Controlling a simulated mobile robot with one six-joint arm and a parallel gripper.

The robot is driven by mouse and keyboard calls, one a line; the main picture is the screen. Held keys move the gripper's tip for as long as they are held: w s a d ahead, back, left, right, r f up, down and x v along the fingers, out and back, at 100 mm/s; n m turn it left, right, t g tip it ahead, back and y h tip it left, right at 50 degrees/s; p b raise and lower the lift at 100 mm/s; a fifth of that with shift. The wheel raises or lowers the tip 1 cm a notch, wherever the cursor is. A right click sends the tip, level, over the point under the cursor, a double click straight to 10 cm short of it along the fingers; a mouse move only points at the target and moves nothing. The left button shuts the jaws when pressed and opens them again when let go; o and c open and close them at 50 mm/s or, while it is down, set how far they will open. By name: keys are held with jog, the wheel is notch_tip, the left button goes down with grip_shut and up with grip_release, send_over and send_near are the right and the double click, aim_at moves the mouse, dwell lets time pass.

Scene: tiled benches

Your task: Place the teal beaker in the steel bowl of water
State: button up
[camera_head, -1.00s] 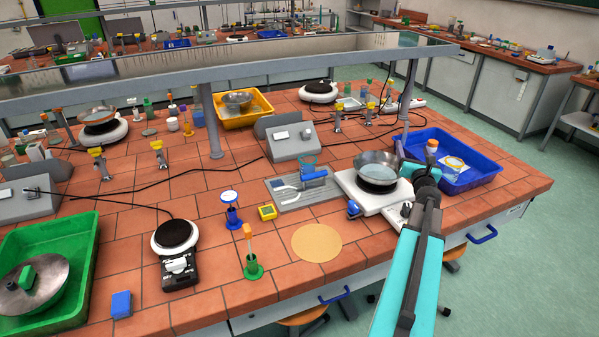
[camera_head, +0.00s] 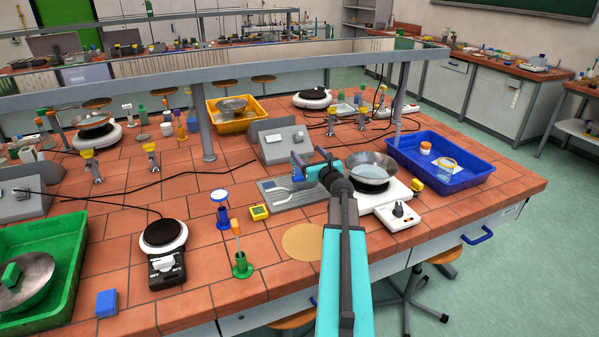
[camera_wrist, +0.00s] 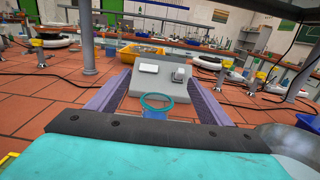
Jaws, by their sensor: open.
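The teal beaker shows its round rim in the wrist view (camera_wrist: 157,101). It stands between the two fingers of my gripper (camera_wrist: 159,84), with a gap visible on each side. My gripper is open, and its fingers reach out low over the grey mat (camera_head: 278,201). In the head view my gripper (camera_head: 300,163) and wrist hide most or all of the beaker. The steel bowl of water (camera_head: 371,173) sits on a white hotplate (camera_head: 396,191) just right of my wrist. Its edge also shows at the right of the wrist view (camera_wrist: 296,143).
A grey power box (camera_head: 283,140) stands just behind the beaker. A blue tray (camera_head: 478,177) lies right of the hotplate. A tan disc (camera_head: 300,240) lies in front of the mat. A steel shelf (camera_head: 215,85) on posts crosses above the bench.

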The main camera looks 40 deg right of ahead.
jog(key=shift+s+d+f, duration=0.1)
jog(key=shift+s+d, duration=0.05)
jog(key=shift+d, duration=0.05)
notch_tip(320, 180, down, 8)
jog(key=shift+r+p, duration=0.2)
jog(key=shift+p, duration=0.6)
jog(key=shift+w+d+f, duration=0.1)
jog(key=shift+w+d, duration=0.15)
jog(key=shift+w, duration=0.35)
jog(key=shift+p, duration=0.3)
jog(key=shift+p+x, duration=1.5)
jog(key=shift+x, duration=1.6)
jog(key=c, duration=1.1)
